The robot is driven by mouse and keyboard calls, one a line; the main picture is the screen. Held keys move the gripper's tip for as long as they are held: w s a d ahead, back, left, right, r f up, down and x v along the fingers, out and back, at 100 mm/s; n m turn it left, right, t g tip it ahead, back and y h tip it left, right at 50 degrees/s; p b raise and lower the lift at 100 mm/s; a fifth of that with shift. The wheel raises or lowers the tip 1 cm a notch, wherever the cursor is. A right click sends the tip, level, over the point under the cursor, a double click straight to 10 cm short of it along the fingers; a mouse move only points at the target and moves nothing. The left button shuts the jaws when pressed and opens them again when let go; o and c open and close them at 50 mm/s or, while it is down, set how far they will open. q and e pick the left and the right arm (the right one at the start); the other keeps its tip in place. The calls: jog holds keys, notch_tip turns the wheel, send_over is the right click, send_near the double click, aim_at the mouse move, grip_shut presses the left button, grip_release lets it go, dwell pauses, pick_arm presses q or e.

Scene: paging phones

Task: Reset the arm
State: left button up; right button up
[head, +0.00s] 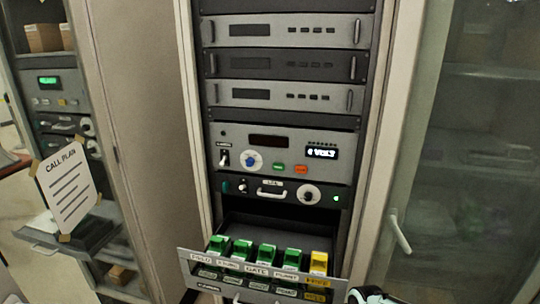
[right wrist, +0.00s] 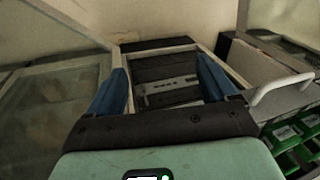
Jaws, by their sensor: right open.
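My right gripper (right wrist: 164,84) is open in the right wrist view, its two blue fingers spread apart with nothing held between them. Beyond the fingers is a dark, framed rack interior. In the head view only a small white and dark piece of my right arm (head: 370,296) shows at the bottom edge, just right of the open drawer (head: 262,283). The drawer holds several green phones (head: 266,254) and one yellow phone (head: 319,263). Green phones (right wrist: 287,132) also show at the right of the wrist view, clear of the fingers. My left gripper is not in view.
The rack stands in the middle, with a lit panel (head: 280,152) above the drawer. A glass cabinet door with a pale handle (head: 399,232) is at right. At left, a call plan sheet (head: 67,187) hangs before another rack with an open drawer (head: 95,232).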

jog(key=s+a+f+m+g+y+b, duration=0.1)
jog(key=s+a+f, duration=0.1)
jog(key=s+f, duration=0.75)
jog(key=s+a+f+m+g+y+b, duration=0.1)
jog(key=s+f, duration=0.4)
jog(key=f, duration=0.9)
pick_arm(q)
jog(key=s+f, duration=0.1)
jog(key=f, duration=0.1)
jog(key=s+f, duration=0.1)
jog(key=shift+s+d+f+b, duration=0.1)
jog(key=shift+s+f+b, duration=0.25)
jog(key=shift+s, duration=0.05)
pick_arm(e)
jog(key=s+f, duration=0.4)
jog(key=s, duration=0.4)
jog(key=s+f+m+h, duration=0.1)
jog(key=s+f, duration=0.3)
jog(key=s, duration=0.3)
jog(key=shift+s+f, duration=0.15)
jog(key=shift+s, duration=0.2)
jog(key=shift+d, duration=0.1)
